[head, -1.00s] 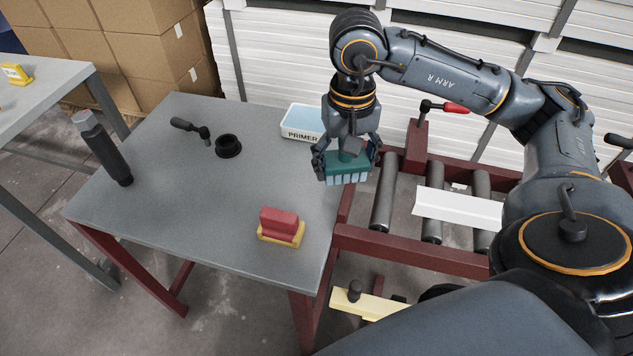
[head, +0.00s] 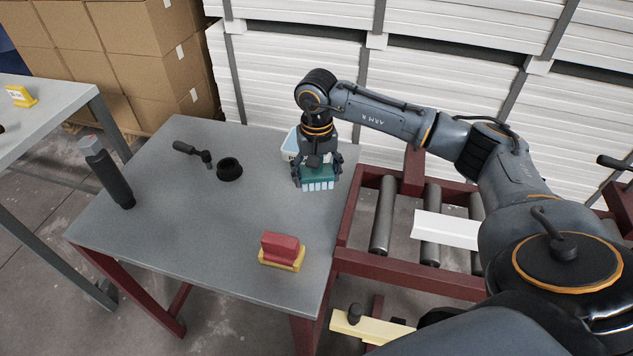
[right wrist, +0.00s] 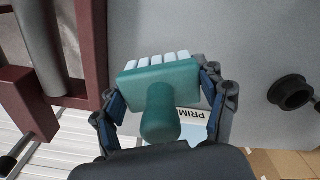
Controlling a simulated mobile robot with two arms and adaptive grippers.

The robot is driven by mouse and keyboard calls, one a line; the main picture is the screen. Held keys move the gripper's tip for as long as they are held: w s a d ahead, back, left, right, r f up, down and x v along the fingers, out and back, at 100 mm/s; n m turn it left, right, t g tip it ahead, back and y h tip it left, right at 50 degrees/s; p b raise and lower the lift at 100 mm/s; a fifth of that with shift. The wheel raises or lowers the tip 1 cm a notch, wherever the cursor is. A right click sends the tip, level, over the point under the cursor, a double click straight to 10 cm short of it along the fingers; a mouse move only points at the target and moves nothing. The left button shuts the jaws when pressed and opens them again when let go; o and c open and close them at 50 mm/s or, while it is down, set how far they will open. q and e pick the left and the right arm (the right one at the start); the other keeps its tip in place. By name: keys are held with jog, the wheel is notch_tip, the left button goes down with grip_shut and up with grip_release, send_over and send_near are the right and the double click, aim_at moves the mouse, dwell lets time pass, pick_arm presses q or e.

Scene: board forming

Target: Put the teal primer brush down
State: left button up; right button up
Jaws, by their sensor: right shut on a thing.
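The teal primer brush (head: 321,174) with pale bristles is held in my right gripper (head: 317,172), bristles facing down, over the back right part of the grey table (head: 200,245). In the right wrist view the brush (right wrist: 160,88) sits between the two fingers of the gripper (right wrist: 162,92), its rounded handle toward the camera. The primer tray (head: 289,144), white and pale blue, is behind the brush and mostly hidden by my gripper; part of its lettering shows in the right wrist view. I cannot tell whether the bristles touch anything. My left gripper is not in view.
A red block on a yellow base (head: 281,251) is at the table's front right. A roller conveyor (head: 383,215) adjoins the right side. The table's middle is clear.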

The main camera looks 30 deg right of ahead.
aim_at(317, 185)
notch_tip(317, 185, down, 3)
jog(key=shift+w+f+p, duration=0.1)
jog(key=shift+w+p, duration=0.05)
jog(key=shift+p, duration=0.4)
jog(key=shift+f, duration=0.1)
jog(key=shift+f, duration=0.15)
jog(key=o, duration=1)
